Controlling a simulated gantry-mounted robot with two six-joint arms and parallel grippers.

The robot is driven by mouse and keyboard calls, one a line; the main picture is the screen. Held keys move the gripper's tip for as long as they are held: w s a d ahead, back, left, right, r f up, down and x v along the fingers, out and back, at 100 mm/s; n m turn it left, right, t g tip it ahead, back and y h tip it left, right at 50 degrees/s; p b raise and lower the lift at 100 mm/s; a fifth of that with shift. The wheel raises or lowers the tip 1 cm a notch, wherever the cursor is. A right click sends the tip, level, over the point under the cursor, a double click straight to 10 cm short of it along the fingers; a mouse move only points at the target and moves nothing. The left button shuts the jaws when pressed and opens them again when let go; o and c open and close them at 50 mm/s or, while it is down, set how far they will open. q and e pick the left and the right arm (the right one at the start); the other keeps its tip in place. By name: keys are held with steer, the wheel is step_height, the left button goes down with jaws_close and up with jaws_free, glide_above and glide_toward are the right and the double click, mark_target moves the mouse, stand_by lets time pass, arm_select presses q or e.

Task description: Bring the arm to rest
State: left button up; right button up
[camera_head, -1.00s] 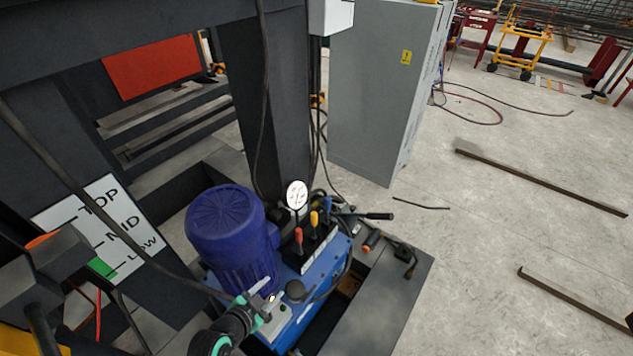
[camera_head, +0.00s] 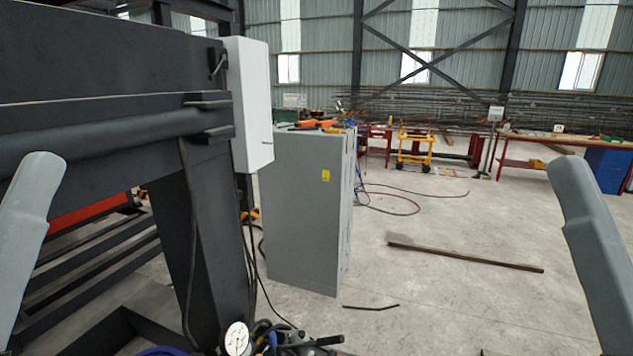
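A grey arm link of mine (camera_head: 35,215) rises at the left edge of the head view. Another grey arm link of mine (camera_head: 592,230) rises at the right edge. Neither gripper is in the picture, so their fingers cannot be seen. At the bottom, the hydraulic unit shows only in part: a round white pressure gauge (camera_head: 236,338) and a black lever (camera_head: 318,342) beside it. No gripper is seen near them.
A dark press frame (camera_head: 110,70) fills the left, with a white box (camera_head: 247,105) on its side. A grey cabinet (camera_head: 300,205) stands in the middle. A steel bar (camera_head: 465,257) and a short rod (camera_head: 370,307) lie on the open concrete floor. A yellow cart (camera_head: 415,150) stands behind.

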step_height(320, 180, up, 37)
steer(key=p, duration=3.3)
steer(key=shift+r, duration=0.15)
